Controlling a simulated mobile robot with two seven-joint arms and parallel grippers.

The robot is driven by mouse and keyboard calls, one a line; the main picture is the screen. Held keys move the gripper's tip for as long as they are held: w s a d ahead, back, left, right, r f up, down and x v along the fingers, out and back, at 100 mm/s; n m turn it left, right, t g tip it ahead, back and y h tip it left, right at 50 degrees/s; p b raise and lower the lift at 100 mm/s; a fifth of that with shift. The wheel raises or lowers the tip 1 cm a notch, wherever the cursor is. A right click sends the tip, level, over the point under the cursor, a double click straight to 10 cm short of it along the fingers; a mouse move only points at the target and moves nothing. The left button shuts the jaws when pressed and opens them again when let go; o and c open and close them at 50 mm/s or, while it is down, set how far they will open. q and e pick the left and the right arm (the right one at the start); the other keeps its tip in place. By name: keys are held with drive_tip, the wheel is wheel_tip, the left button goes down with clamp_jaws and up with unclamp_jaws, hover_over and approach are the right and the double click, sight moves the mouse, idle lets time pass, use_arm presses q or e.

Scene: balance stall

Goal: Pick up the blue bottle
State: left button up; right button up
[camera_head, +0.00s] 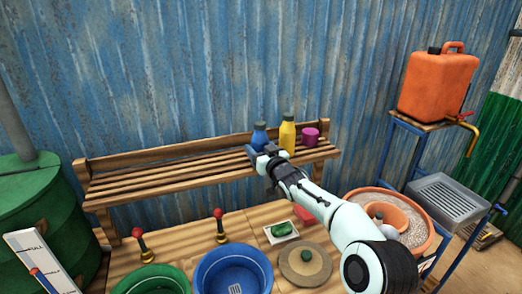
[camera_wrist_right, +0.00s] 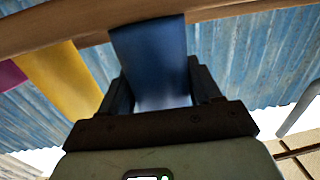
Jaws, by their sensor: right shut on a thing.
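The blue bottle (camera_head: 260,137) stands upright on the slatted wooden shelf, at the left of a short row. My right gripper (camera_head: 264,158) reaches up from the lower right and is at the bottle. In the right wrist view the blue bottle (camera_wrist_right: 152,60) lies between the two fingers of my right gripper (camera_wrist_right: 155,92), which are shut on it. The gripper hides part of the bottle's lower body in the head view. My left gripper is not in view.
A yellow bottle (camera_head: 287,134) and a magenta cup (camera_head: 310,137) stand just right of the blue bottle on the shelf (camera_head: 180,172). The table below holds a green basin (camera_head: 155,281), a blue basin (camera_head: 234,272) and red-knobbed posts. The shelf's left part is clear.

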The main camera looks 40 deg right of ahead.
drive_tip(key=shift+s+a, duration=0.1)
drive_tip(key=shift+s, duration=0.2)
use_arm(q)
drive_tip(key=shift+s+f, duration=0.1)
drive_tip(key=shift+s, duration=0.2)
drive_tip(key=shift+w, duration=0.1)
use_arm(e)
drive_tip(key=shift+w, duration=0.15)
drive_tip(key=o, duration=1.3)
drive_tip(key=shift+o, duration=0.2)
